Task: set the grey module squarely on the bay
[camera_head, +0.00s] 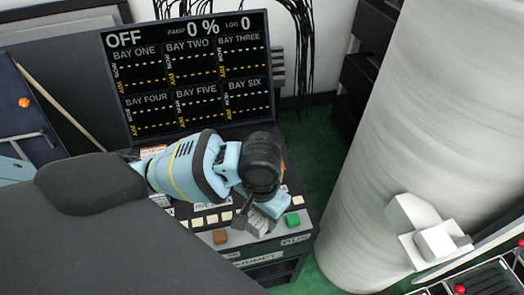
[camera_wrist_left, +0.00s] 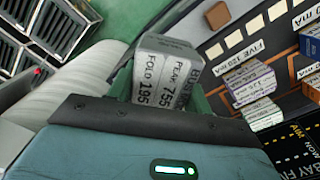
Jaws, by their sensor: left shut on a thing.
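My left gripper (camera_head: 254,212) reaches over the sloping console from the left and is shut on the grey module. In the left wrist view the grey module (camera_wrist_left: 165,72) sits between the two green fingers, its white printed labels facing the camera. In the head view only a small grey part of the module (camera_head: 258,224) shows below the wrist, near the console's front edge. The bay under the module is hidden by the module and gripper, and I cannot tell whether they touch. My right gripper is not in view.
The console carries cream squares (camera_head: 198,221), a brown block (camera_head: 220,237) and a green block (camera_head: 292,219). Labelled modules (camera_wrist_left: 248,82) stand to the right in the wrist view. A display (camera_head: 190,75) stands behind; a large pale cylinder (camera_head: 385,130) stands right.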

